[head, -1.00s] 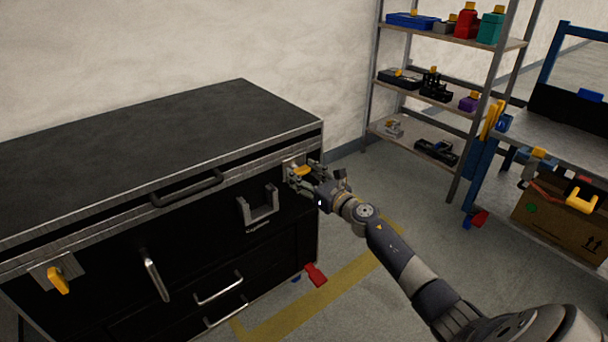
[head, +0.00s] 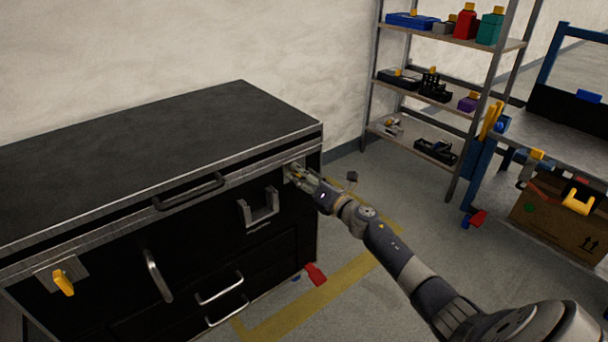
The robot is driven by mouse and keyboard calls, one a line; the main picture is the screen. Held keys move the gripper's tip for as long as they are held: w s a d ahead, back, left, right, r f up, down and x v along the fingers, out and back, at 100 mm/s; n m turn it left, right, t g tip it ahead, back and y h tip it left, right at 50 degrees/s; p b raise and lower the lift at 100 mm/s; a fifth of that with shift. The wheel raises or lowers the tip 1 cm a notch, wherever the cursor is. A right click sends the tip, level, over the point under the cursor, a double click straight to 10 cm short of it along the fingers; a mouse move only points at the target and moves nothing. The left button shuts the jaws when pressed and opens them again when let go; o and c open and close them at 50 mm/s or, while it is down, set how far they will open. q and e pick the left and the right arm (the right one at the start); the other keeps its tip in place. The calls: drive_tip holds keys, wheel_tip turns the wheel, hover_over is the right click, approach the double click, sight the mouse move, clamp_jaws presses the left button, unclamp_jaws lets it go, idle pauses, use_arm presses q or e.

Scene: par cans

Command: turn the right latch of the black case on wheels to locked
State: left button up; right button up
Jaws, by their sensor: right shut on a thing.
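The black case (head: 160,150) on wheels fills the left of the head view, its lid down. The right latch sits on a metal plate (head: 292,165) near the front's right corner. My right gripper (head: 295,172) is at that plate and shut on the right latch; its fingers hide nearly all of the yellow handle, so its angle cannot be told. The left latch (head: 64,282) has a yellow handle that hangs down, slightly tilted. My left gripper is not in view.
A lid handle (head: 188,190), a bracket (head: 258,206) and drawer pulls (head: 219,288) stick out from the case front. A red caster (head: 315,274) shows at its lower right. A shelf rack (head: 450,110) and a blue workbench (head: 545,145) stand right. Floor between is clear.

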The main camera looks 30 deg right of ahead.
use_arm(q)
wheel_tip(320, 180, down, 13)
drive_tip(key=p, duration=0.3)
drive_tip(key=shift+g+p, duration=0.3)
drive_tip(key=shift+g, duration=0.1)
use_arm(e)
drive_tip(key=shift+d+m, duration=0.1)
drive_tip(key=shift+m, duration=5)
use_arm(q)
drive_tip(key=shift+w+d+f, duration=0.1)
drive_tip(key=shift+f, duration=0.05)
use_arm(e)
drive_tip(key=o, duration=1.1)
drive_tip(key=shift+c, duration=0.2)
drive_tip(key=s, duration=1.2)
drive_tip(key=shift+d, duration=0.45)
drive_tip(key=shift+f, duration=0.1)
